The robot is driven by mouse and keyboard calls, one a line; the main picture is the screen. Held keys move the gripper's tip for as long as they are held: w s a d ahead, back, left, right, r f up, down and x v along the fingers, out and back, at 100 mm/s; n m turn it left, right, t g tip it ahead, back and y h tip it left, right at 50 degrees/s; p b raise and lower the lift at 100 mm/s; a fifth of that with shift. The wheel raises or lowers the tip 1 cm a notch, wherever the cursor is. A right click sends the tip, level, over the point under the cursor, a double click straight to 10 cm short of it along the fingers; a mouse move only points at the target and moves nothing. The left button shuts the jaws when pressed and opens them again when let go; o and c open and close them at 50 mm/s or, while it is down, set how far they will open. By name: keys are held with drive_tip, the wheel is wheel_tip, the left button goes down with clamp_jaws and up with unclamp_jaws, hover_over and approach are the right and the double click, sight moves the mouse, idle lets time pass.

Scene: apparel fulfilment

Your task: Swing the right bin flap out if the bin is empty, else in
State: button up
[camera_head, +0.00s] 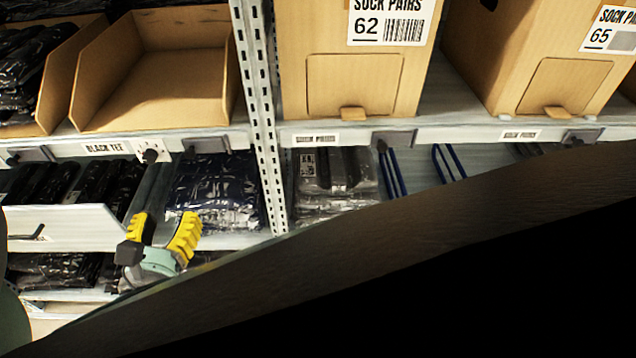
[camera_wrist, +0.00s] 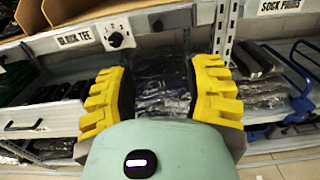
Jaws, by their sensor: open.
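My gripper (camera_head: 161,226) is open and empty, its yellow fingers in front of the lower shelf, below the shelf edge with the BLACK TEE label (camera_head: 104,148). In the wrist view its fingers (camera_wrist: 162,80) stand apart, with dark bagged goods between and beyond them. Above, the right open cardboard bin (camera_head: 160,75) looks empty inside. The left bin (camera_head: 62,75) holds black bagged garments. A small grey plate (camera_head: 206,144), perhaps the right bin's flap, sits on the shelf edge below the right bin. A similar plate (camera_head: 27,155) is below the left bin. I cannot tell how either plate is swung.
A black knob (camera_head: 150,155) on a numbered plate sits between the label and the right grey plate. A perforated upright (camera_head: 262,110) stands to the right. Sock cartons (camera_head: 354,85) are beyond it. A white drawer front with a handle (camera_head: 65,228) is left of my gripper.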

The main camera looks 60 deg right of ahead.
sight(189, 157)
drive_tip(key=x, duration=1.5)
drive_tip(key=shift+w+d+p, duration=0.2)
drive_tip(key=shift+w+p, duration=0.05)
drive_tip(key=shift+p, duration=0.15)
clamp_jaws()
drive_tip(key=shift+a, duration=0.1)
